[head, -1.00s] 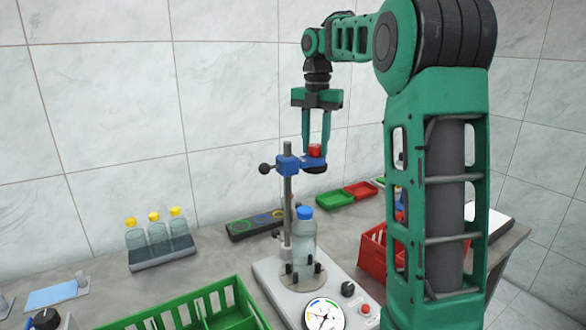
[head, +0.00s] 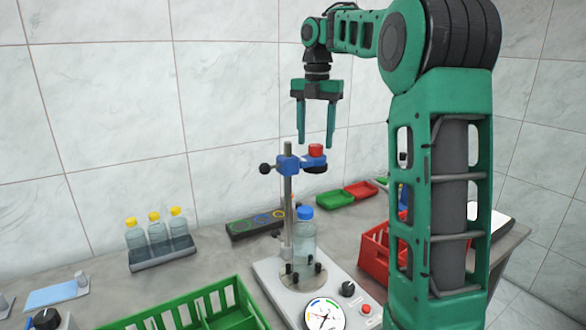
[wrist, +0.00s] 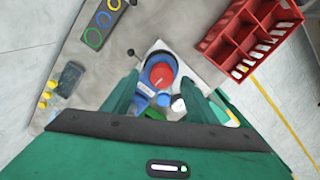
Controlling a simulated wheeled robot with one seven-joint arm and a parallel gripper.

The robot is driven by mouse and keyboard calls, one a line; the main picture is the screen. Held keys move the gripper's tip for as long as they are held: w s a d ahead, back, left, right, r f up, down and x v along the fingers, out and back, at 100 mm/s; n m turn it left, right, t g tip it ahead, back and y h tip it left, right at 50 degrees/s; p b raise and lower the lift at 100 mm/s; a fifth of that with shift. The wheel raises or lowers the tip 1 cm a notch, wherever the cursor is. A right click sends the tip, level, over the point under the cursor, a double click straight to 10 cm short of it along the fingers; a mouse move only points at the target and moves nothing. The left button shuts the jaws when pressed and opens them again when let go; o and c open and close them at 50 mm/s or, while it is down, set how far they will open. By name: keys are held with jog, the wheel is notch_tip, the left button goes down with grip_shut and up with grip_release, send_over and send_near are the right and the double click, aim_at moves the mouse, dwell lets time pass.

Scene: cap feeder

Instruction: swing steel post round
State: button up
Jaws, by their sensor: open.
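The steel post (head: 288,205) stands upright at the back of a pale machine base (head: 268,274). A blue clamp head (head: 287,164) with a black knob sits near its top, and a blue arm with a red cap-like top (head: 316,150) reaches right from it. The blue arm and red top also show in the wrist view (wrist: 161,74). A clear bottle with a blue cap (head: 305,213) stands on the base beside the post. My gripper (head: 316,138) is open and empty, its fingertips just above the red top and apart from it.
A green crate (head: 190,308) stands at front left and a red crate (head: 373,254) at right. A rack of yellow-capped bottles (head: 163,258) is at left. Green and red trays (head: 335,199) and a ringed dark panel (head: 240,230) lie at the back. The base carries a dial (head: 324,316).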

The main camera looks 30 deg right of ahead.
jog(key=shift+r, duration=1.8)
jog(key=shift+s, duration=0.1)
